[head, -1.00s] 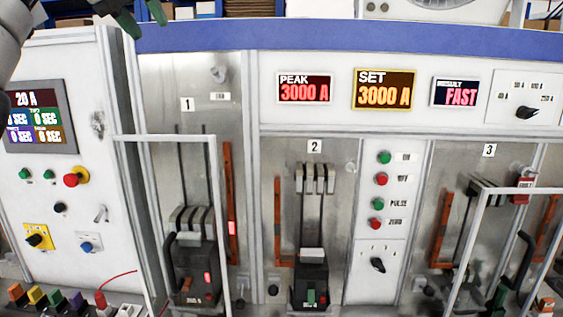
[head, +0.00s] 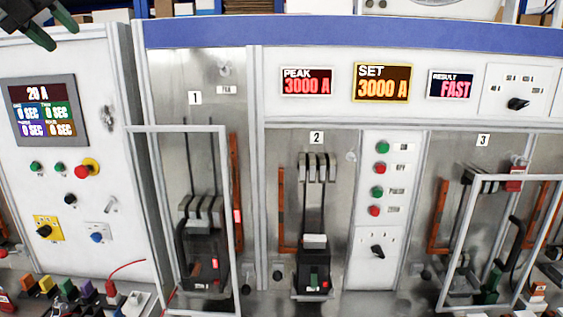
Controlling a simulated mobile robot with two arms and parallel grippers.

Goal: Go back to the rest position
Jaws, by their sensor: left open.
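My left gripper (head: 42,24) shows at the top left corner, its dark green fingertips apart and empty, in front of the upper left part of the test bench and touching nothing. My right gripper is not in view. The bench panel has three bays. Breaker 1 (head: 203,262) sits behind a clear framed guard, breaker 2 (head: 314,272) stands in the open middle bay, and bay 3 (head: 483,140) on the right has a framed guard too. The displays read PEAK 3000 A (head: 306,82), SET 3000 A (head: 382,83) and RESULT FAST (head: 450,85).
A control panel on the left has a 20 A screen (head: 45,111), a red emergency button (head: 83,171) and a yellow-plated knob (head: 46,229). Coloured plugs (head: 68,289) and a red lead (head: 126,265) lie along the lower left. Guard frames (head: 236,215) stick out from the panel.

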